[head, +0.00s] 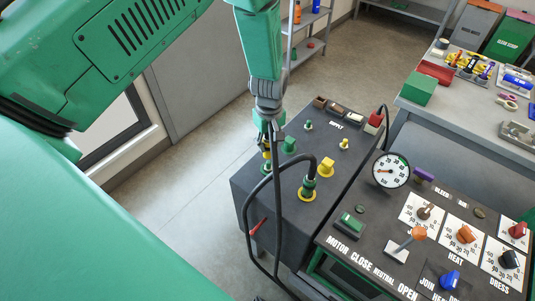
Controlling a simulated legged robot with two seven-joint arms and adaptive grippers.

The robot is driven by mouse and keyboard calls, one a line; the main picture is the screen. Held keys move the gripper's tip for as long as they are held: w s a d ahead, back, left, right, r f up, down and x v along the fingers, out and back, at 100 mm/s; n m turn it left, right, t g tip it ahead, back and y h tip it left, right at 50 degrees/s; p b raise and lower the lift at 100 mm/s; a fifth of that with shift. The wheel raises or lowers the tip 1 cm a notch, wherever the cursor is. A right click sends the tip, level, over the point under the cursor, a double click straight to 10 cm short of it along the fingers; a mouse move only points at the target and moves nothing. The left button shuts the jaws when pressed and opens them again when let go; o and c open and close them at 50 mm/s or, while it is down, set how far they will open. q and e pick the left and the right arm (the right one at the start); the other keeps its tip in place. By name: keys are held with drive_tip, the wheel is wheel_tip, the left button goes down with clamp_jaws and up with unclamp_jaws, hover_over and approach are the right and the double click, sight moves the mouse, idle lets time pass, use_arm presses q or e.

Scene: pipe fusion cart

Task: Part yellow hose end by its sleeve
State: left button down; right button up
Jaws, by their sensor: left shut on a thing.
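My left gripper (267,140) points down over the far left part of the dark cart top. It is shut on the yellow hose end (267,154), mostly hidden by the fingers. Yellow shows just under the fingers, close to the cart top; I cannot tell whether the end is still joined to its port. A black hose (276,205) hangs from the gripper past the cart's front. A second hose end with a green sleeve (310,185) stands in a yellow-ringed port to the right. My right gripper is not in view.
A yellow cap (326,167) and a green block (289,145) stand close to the gripper. A gauge (390,170) and a control panel with levers and knobs (425,240) lie to the right. A workbench (450,125) stands behind. Floor is clear at left.

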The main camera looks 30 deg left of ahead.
use_arm(q)
drive_tip(key=shift+r, duration=0.1)
drive_tip(key=shift+d+r+p, duration=0.1)
drive_tip(key=shift+r+p, duration=0.3)
drive_tip(key=shift+r, duration=4.05)
